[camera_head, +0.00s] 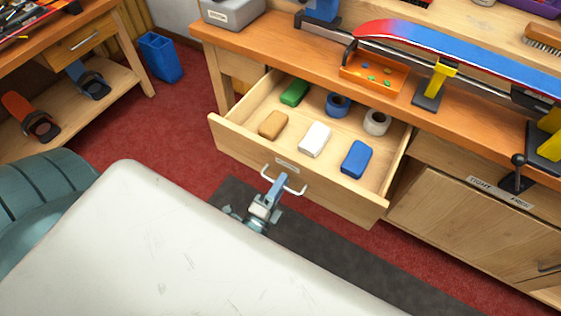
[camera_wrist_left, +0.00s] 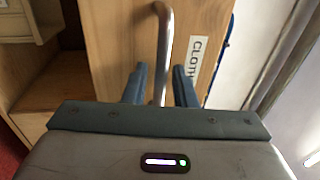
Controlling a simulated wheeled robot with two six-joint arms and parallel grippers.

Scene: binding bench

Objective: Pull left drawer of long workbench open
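The left drawer (camera_head: 290,190) of the long workbench (camera_head: 250,40) is pulled well out, its inside showing. Its front bears a pale bar handle (camera_head: 297,190) and a small label, partly readable as "CLOTH" in the left wrist view. My left gripper (camera_head: 275,186) is at the handle, in front of the drawer. In the left wrist view the handle bar (camera_wrist_left: 163,50) passes between the two fingers of the gripper (camera_wrist_left: 160,82), with a narrow gap visible on each side. The fingers look open around the bar. My right gripper is not in view.
The drawer holds green, tan, white and blue blocks and two tape rolls (camera_head: 338,104). A closed cabinet door (camera_head: 460,200) is right of it. An orange tray (camera_head: 372,80) and a ski (camera_head: 450,50) are above. A blue bin (camera_head: 160,58) stands on red floor, left.

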